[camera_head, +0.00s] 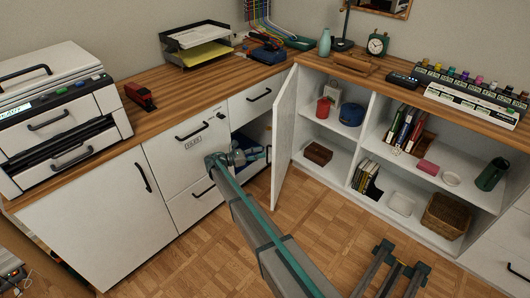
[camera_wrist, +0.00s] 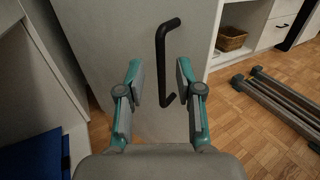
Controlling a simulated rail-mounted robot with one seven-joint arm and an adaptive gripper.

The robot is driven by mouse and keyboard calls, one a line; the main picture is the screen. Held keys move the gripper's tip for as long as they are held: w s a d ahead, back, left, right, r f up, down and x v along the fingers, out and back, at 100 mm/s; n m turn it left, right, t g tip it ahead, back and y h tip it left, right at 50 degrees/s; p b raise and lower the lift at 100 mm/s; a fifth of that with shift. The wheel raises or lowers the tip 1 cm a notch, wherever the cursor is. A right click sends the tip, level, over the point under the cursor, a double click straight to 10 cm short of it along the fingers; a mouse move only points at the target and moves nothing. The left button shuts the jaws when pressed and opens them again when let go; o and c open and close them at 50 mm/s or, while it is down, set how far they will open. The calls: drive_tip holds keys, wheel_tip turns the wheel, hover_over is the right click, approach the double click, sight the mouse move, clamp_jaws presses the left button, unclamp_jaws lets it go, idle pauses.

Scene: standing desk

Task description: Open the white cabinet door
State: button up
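The white cabinet door (camera_head: 284,135) stands open in the head view, swung out from the corner between the drawers and the open shelves. In the wrist view, a pale door panel (camera_wrist: 150,110) with a black vertical bar handle (camera_wrist: 162,60) fills the middle. My gripper (camera_wrist: 160,82) is open and empty in front of this panel. The handle shows beyond the fingers, nearer the right one, and I see no contact. In the head view my gripper (camera_head: 238,157) is in front of the corner cabinet opening, left of the door. The door's handle is hidden in the head view.
A blue object (camera_wrist: 38,160) lies low at the left in the wrist view. Right of the door are open white shelves with a wicker basket (camera_head: 444,215). A dark railed frame (camera_head: 392,270) stands on the wooden floor. A closed door (camera_head: 100,222) is at left.

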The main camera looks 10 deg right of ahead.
drive_tip(key=v, duration=0.8)
